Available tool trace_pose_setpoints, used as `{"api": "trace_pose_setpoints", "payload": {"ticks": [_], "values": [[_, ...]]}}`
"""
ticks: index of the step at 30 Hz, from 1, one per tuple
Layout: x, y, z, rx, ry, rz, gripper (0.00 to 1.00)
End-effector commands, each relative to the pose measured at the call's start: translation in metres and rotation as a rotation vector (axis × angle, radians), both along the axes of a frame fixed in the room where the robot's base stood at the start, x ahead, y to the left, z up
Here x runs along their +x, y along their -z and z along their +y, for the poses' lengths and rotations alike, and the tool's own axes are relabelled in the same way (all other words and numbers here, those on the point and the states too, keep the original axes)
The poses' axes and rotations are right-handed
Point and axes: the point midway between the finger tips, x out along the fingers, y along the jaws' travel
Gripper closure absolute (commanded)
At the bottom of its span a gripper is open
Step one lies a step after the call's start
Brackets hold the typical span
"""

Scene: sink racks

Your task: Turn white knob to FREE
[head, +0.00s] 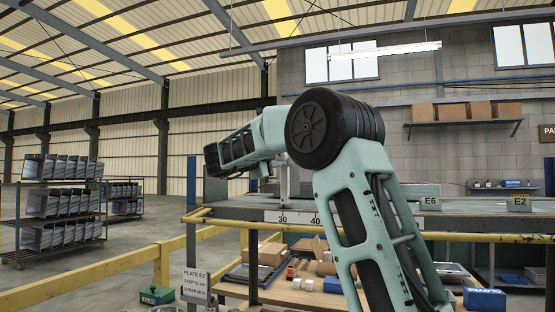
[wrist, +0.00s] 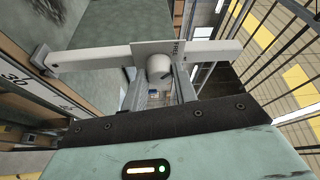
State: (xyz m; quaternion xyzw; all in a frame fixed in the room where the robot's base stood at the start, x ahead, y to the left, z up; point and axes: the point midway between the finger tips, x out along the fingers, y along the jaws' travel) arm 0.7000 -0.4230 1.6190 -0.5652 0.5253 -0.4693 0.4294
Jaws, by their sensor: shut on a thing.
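In the wrist view the white knob (wrist: 158,66) is a rounded white piece at the middle of a long pale bar (wrist: 95,58). A small plate (wrist: 172,46) behind it carries dark lettering that I cannot read for sure. My gripper (wrist: 161,84) is shut on the white knob, with grey fingers at both sides of it. A short dark pointer or pin (wrist: 168,76) shows at the knob. In the head view my arm bends down to the bench, and a grey upright fitting (head: 283,180) stands by its end; the knob itself cannot be made out there.
A scale strip (head: 300,217) marked 30 and 40 runs along the bench edge. A yellow rail (head: 480,237) crosses in front. A lower shelf holds boxes (head: 268,254) and small parts. A sign (head: 196,284) hangs at the left. Racks (head: 58,215) stand far left.

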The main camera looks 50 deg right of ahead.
Motion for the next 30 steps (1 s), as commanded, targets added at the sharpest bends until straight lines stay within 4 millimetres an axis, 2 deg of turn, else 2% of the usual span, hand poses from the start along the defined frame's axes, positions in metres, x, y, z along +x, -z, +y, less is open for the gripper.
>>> {"api": "trace_pose_setpoints", "payload": {"ticks": [10,11,13,23,26,30], "values": [[0.001,0.0,0.001,-0.001,-0.003,0.004,0.94],[0.001,0.0,0.001,-0.001,-0.003,0.004,0.69],[0.001,0.0,0.001,-0.001,-0.003,0.004,0.5],[0.0,0.001,0.002,-0.001,-0.001,0.003,0.5],[0.001,0.003,0.01,-0.002,-0.002,0.002,0.5],[0.001,0.008,0.035,-0.001,-0.005,0.001,0.5]]}}
